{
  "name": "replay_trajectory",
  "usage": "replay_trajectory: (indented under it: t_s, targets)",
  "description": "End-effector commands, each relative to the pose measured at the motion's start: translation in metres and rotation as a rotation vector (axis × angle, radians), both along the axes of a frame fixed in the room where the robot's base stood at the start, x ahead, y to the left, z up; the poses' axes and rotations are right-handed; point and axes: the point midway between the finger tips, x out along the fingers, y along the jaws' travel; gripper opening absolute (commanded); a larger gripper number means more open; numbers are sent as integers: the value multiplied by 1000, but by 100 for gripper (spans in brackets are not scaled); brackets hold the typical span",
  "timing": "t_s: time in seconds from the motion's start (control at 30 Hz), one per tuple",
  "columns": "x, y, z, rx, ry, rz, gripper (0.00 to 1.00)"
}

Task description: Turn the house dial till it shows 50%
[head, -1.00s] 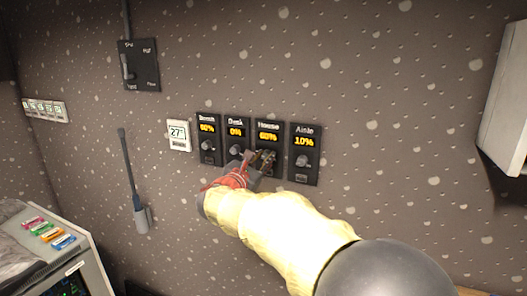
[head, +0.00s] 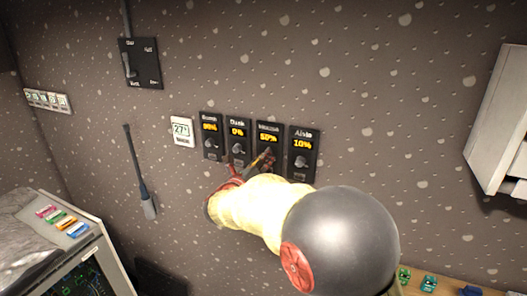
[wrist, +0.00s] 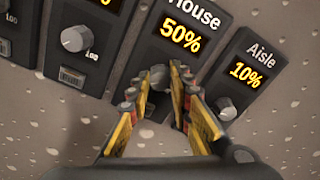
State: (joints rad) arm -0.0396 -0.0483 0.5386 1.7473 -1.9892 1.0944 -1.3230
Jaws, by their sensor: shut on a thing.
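The house fader panel (wrist: 186,30) is third in a row of wall panels, and its display reads 50% in the wrist view. The panel also shows in the head view (head: 269,130). Its grey dial (wrist: 158,79) is below the display, partly hidden between my fingers. My gripper (wrist: 169,75) is shut on the dial, with its yellow fingers on either side of it. In the head view my gripper (head: 268,158) covers the dial.
The aisle panel (head: 302,145) reads 10% close on the right, with its own knob (wrist: 227,110). The desk panel (head: 237,133) reads 0% close on the left.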

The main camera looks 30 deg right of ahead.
Motion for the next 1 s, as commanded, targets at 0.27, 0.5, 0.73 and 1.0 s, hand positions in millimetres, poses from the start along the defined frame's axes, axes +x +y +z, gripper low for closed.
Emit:
replay_trajectory:
  t_s: [0.27, 0.5, 0.73, 1.0]
  targets:
    - [0, 0, -3, -59, 84, -1, 0]
    - [0, 0, -4, -73, 101, 0, 0]
    - [0, 0, -4, -73, 101, 0, 0]
    - [0, 0, -3, -74, 100, -1, 31]
